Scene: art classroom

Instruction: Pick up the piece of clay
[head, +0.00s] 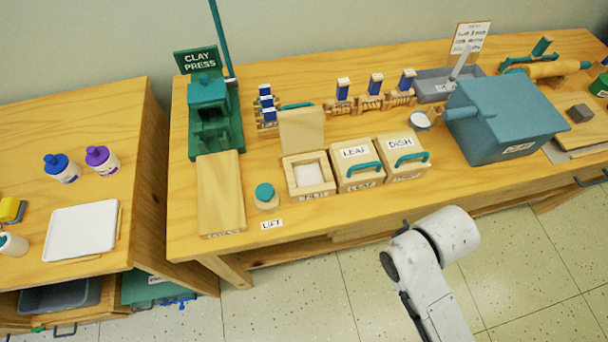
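A small grey-brown block (580,113), which looks like the piece of clay, sits at the far right of the long wooden table (300,225). It lies on or beside a flat board (585,135), right of the large teal box. My white arm reaches up from the bottom edge, in front of the table and well left of the block. My gripper does not show, so its opening and whether it holds anything are hidden.
A green clay press (208,110) stands at the table's left. Along the front are an open wooden box (308,188), a LEAF box (358,170) and a DISH box (402,158). A large teal box (510,115) stands right of them. Tiled floor (300,310) before the table is clear.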

